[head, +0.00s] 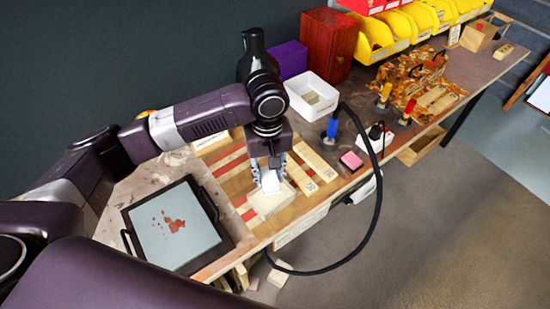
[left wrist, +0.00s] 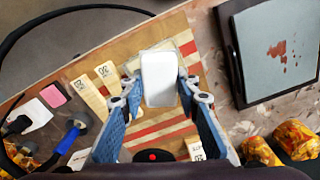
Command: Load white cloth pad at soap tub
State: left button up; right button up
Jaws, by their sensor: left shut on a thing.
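My left gripper (head: 270,178) is shut on the white cloth pad (head: 271,183). It points down over the soap tub (head: 284,203), a shallow cream tub near the front edge of the bench. The pad's lower end is at or just above the tub's opening; I cannot tell if it touches the soap. In the left wrist view the pad (left wrist: 159,76) sits between the blue fingers of the gripper (left wrist: 157,88) and hides most of the tub behind it. My right gripper is not in view.
A black-framed tray (head: 175,224) with a red-stained grey surface lies left of the tub. A white bin (head: 312,97) stands behind.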

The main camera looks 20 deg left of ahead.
aim_at(272, 196)
pick_arm(q)
jog(key=f+n+p, duration=0.1)
jog(key=p, duration=0.1)
jog(key=w+f+n+p, duration=0.2)
jog(key=p, duration=0.1)
jog(key=shift+w+a+f+n+p, duration=0.2)
jog(key=shift+w+a+n+p, duration=0.05)
jog(key=shift+n+p, duration=0.05)
jog(key=shift+w+f, duration=0.15)
jog(key=shift+f, duration=0.25)
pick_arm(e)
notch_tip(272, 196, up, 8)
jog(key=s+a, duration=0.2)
pick_arm(q)
notch_tip(272, 196, down, 2)
jog(key=shift+w+f+n+b, duration=0.1)
jog(key=shift+f+n+b, duration=0.15)
jog(key=shift+b, duration=0.45)
notch_tip(272, 196, down, 4)
jog(key=b, duration=0.6)
jog(key=shift+f, duration=0.15)
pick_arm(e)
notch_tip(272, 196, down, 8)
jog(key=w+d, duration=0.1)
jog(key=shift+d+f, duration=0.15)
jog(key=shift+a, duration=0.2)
pick_arm(q)
jog(key=shift+f, duration=0.5)
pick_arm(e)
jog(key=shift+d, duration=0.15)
